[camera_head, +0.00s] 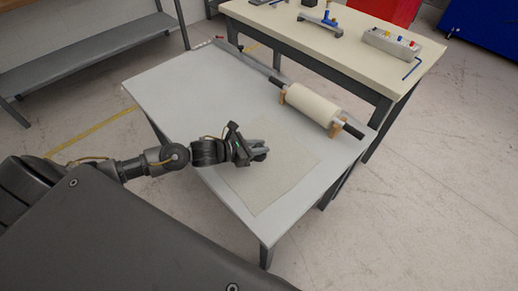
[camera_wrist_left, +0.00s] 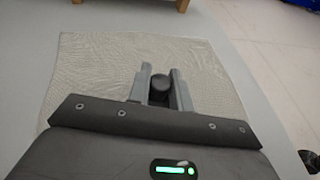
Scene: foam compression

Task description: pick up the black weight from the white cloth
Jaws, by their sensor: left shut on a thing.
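The black weight (camera_wrist_left: 160,86) is a small dark cylinder between the fingers of my left gripper (camera_wrist_left: 161,84) in the left wrist view. The fingers are shut on it from both sides. In the head view the left gripper (camera_head: 254,150) is over the white cloth (camera_head: 289,172), with the dark weight (camera_head: 260,156) partly hidden at its fingertips. The cloth (camera_wrist_left: 85,75) lies flat on the light grey table. I cannot tell whether the weight touches the cloth or is a little above it. My right gripper is in neither view.
A white roll (camera_head: 313,104) on wooden supports lies along the right side of the grey table (camera_head: 165,90). A second table (camera_head: 345,62) behind holds tools and a grey box (camera_head: 391,44). A grey shelf bench (camera_head: 90,51) stands at the back left. The table's near left part is clear.

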